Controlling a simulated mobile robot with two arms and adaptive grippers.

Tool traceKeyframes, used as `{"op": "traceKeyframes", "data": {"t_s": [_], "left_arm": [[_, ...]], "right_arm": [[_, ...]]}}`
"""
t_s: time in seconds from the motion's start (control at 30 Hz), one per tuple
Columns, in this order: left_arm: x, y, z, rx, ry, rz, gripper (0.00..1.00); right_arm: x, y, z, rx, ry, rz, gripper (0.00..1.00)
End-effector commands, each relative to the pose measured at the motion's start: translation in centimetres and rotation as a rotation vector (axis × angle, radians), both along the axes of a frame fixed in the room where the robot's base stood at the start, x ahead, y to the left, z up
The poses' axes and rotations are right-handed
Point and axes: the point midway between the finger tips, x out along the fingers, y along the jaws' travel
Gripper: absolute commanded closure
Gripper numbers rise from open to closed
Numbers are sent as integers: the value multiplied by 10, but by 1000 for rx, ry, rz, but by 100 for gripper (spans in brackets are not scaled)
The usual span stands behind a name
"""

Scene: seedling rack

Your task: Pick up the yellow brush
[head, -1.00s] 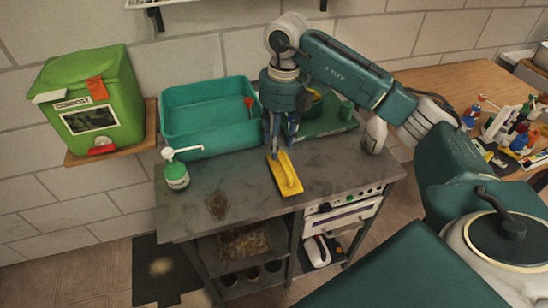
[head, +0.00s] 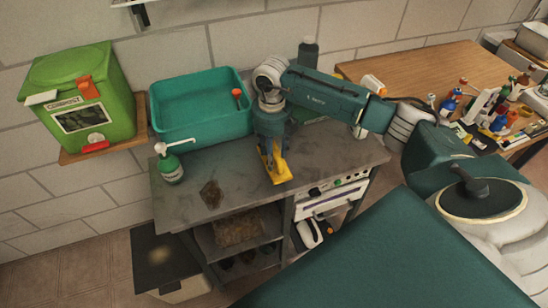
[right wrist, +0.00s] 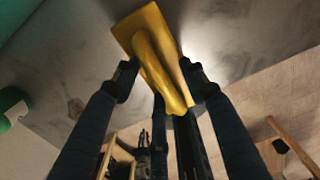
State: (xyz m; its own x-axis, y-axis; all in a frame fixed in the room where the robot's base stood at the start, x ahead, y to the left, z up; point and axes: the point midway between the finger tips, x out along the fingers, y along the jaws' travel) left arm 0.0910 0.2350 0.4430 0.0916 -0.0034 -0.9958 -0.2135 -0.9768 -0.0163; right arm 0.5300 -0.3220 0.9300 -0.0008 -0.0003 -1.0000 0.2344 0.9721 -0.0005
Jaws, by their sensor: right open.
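The yellow brush (head: 279,173) lies on the grey worktop (head: 235,172) near its front edge, with its handle upward. My right gripper (head: 268,160) comes down over the brush from above and hides part of it. In the right wrist view the open fingers of the right gripper (right wrist: 160,78) stand on either side of the yellow brush handle (right wrist: 158,62). I cannot tell whether a finger touches it. My left gripper is not in view.
A teal basin (head: 203,107) stands behind, with a green-and-white pump bottle (head: 170,167) in front of it. A green compost bin (head: 84,103) sits on a side shelf. A wooden table (head: 400,72) with bottles is at right.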

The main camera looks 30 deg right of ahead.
Motion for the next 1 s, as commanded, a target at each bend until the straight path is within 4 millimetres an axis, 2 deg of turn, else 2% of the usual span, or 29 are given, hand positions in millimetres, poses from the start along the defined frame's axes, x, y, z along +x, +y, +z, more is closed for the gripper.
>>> {"op": "traceKeyframes", "data": {"t_s": [0.17, 0.27, 0.4, 0.77, 1.0], "left_arm": [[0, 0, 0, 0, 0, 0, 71], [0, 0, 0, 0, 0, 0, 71], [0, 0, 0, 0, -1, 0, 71], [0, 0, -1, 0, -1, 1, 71], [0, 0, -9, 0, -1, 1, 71]], "right_arm": [[0, 0, -1, 1, -1, 1, 57], [0, 0, -1, 1, -1, 1, 73], [0, 0, -1, 1, -1, 0, 100], [1, 0, 2, 1, -2, 0, 100], [2, 0, 24, 1, -6, 1, 100]]}}
